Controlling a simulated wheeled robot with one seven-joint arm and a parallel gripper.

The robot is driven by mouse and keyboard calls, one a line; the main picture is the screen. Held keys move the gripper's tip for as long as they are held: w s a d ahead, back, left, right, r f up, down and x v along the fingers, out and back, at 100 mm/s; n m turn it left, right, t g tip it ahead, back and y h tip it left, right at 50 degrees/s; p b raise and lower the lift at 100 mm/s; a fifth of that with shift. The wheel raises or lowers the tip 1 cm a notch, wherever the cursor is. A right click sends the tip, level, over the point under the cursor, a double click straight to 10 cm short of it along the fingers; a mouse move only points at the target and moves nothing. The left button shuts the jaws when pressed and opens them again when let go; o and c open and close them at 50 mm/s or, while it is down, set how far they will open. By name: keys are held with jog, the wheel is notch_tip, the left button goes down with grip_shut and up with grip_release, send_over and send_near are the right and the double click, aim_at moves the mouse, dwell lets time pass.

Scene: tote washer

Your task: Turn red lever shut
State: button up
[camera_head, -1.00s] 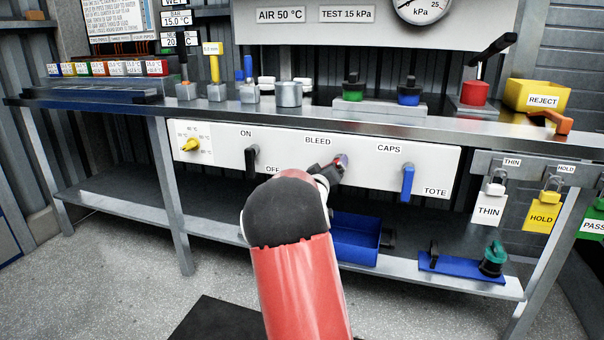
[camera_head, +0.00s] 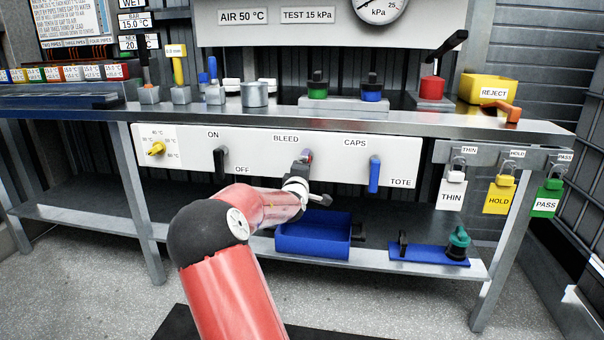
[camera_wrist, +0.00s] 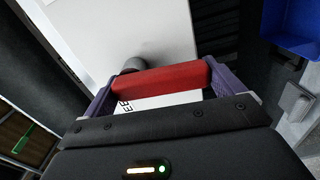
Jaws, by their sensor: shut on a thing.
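The red lever (camera_wrist: 158,79) is a smooth red bar in the wrist view, lying across between the two purple finger pads of my gripper (camera_wrist: 163,92). A grey round hub (camera_wrist: 133,65) shows behind its left part. In the head view, my gripper (camera_head: 304,161) is at the white panel (camera_head: 340,145), just below the BLEED label (camera_head: 286,138). My gripper is shut on the lever.
On the same panel are a yellow knob (camera_head: 156,148), a black lever (camera_head: 219,164) at ON/OFF and a blue lever (camera_head: 374,175) under CAPS. A blue bin (camera_head: 314,240) stands on the shelf below my wrist. Tagged padlocks hang at the right.

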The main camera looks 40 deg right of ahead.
jog(key=shift+s+f+n, duration=0.1)
jog(key=shift+n, duration=0.4)
jog(key=o, duration=1)
jog(key=shift+o, duration=0.2)
jog(key=v, duration=0.7)
jog(key=shift+s+a+b, duration=0.25)
jog(key=shift+b, duration=0.15)
